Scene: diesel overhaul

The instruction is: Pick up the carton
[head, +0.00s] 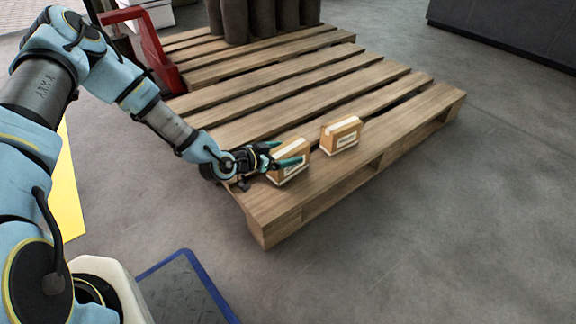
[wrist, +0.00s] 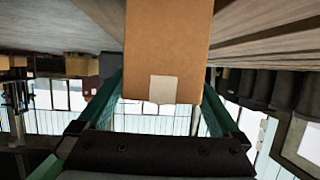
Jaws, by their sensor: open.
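Two small brown cartons with white labels stand on the wooden pallet (head: 352,90). The left carton (head: 291,172) is near the pallet's front left corner, and the right carton (head: 342,135) stands a short way to its right. My gripper (head: 287,153) is open at the left carton, its teal fingers reaching around it from the left. In the wrist view, a brown carton with a pale square patch (wrist: 167,45) fills the upper middle. The open fingers (wrist: 163,102) lie on either side of it; whether they touch it is unclear.
Dark cylinders (head: 262,18) stand at the pallet's back. A red pallet-jack-like frame (head: 151,45) is at its left. A blue-edged dark mat (head: 188,290) and a yellow floor strip (head: 67,195) lie near me.

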